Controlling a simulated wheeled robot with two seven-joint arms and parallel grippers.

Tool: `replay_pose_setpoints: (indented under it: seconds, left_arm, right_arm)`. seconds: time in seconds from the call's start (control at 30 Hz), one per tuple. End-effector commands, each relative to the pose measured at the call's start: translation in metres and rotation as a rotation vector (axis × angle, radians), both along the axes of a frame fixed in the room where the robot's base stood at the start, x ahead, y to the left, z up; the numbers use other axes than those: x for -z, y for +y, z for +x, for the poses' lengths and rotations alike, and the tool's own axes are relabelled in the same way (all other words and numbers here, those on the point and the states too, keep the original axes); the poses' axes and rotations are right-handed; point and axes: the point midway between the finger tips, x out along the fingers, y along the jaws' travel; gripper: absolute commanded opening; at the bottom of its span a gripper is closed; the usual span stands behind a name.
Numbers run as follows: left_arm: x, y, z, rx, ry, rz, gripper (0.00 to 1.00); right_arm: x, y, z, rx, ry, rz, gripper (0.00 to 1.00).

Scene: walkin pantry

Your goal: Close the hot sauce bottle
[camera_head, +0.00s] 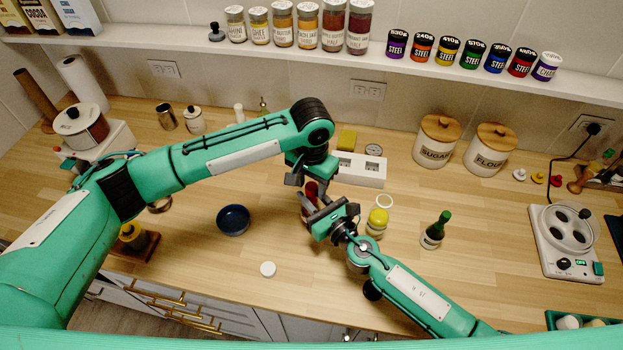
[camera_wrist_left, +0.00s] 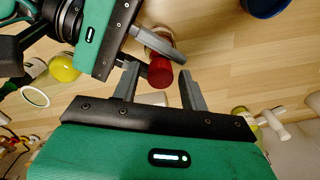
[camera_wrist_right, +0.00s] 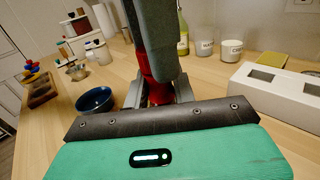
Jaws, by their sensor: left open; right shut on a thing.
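The red hot sauce bottle (camera_head: 311,188) stands over the counter, mostly hidden between my two grippers. My right gripper (camera_wrist_right: 158,92) is shut on the bottle, whose red body (camera_wrist_right: 159,97) shows between its fingers. My left gripper (camera_wrist_left: 158,84) is open just above, its fingers on either side of the bottle's red upper end (camera_wrist_left: 160,73) with a gap on the right side. I cannot tell whether this red end is a cap or the bottle's neck. A small white round lid (camera_head: 268,269) lies apart on the counter near the front edge.
A blue bowl (camera_head: 233,220) stands left of the grippers. A white box (camera_head: 359,171) is behind. The front middle counter is mostly clear.

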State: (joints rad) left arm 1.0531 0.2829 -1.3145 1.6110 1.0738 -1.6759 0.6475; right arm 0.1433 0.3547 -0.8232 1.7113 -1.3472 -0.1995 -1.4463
Motion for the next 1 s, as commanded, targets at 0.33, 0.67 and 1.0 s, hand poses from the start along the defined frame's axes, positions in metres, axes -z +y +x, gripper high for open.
replay_pose_setpoints:
  seconds: [0.33, 0.67, 1.0]
  left_arm:
    - [0.0006, -0.0002, -0.0002, 0.000, 0.001, -0.001, 0.00]
    - [0.0005, -0.0006, -0.0007, 0.004, 0.001, -0.001, 0.00]
    - [0.0005, -0.0004, -0.0004, 0.004, 0.001, -0.001, 0.50]
  right_arm:
    - [0.0077, -0.0004, -0.0025, -0.002, 0.011, -0.007, 0.00]
    - [0.0076, -0.0003, -0.0026, -0.002, 0.010, -0.006, 0.00]
    - [0.0076, -0.0004, -0.0026, -0.002, 0.011, -0.005, 0.00]
